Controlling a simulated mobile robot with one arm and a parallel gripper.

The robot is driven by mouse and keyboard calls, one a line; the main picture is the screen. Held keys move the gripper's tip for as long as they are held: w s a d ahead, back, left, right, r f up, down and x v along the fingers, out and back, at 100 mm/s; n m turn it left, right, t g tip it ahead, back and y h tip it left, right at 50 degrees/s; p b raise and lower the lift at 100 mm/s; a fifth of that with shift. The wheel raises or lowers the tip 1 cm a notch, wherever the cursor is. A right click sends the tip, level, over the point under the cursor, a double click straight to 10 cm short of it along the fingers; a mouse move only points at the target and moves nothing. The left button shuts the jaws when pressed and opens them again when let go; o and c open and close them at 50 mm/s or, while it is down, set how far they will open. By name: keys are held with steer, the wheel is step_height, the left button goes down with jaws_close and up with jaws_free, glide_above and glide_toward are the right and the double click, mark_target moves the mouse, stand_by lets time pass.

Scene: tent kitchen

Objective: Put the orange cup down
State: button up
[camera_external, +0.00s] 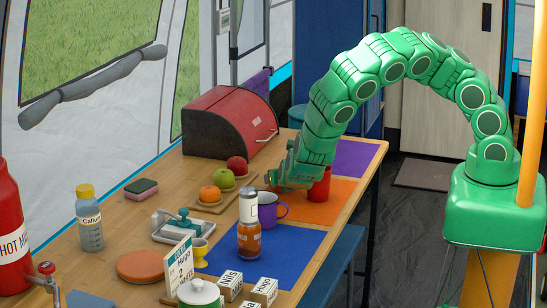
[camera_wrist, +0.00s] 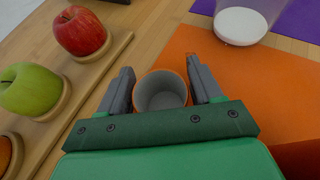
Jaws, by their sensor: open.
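The orange cup (camera_wrist: 160,92) shows in the wrist view as a thin orange rim around a grey inside. It looks upright, at the left edge of the orange mat (camera_wrist: 250,85). My gripper (camera_wrist: 164,75) is open, with one finger on each side of the cup and a small gap at each side. In the external view my gripper (camera_external: 287,180) is low over the table, and I cannot make out the orange cup there. The cup's base is hidden, so its contact with the surface cannot be seen.
A red cup (camera_external: 319,186) stands on the orange mat just right of my gripper. A clear glass with white contents (camera_wrist: 241,24) stands ahead. Apples on a wooden holder (camera_wrist: 82,32) are close at left. A purple mug (camera_external: 268,212) and bottle (camera_external: 249,235) stand nearer the camera.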

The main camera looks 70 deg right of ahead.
steer(key=shift+v, duration=6.05)
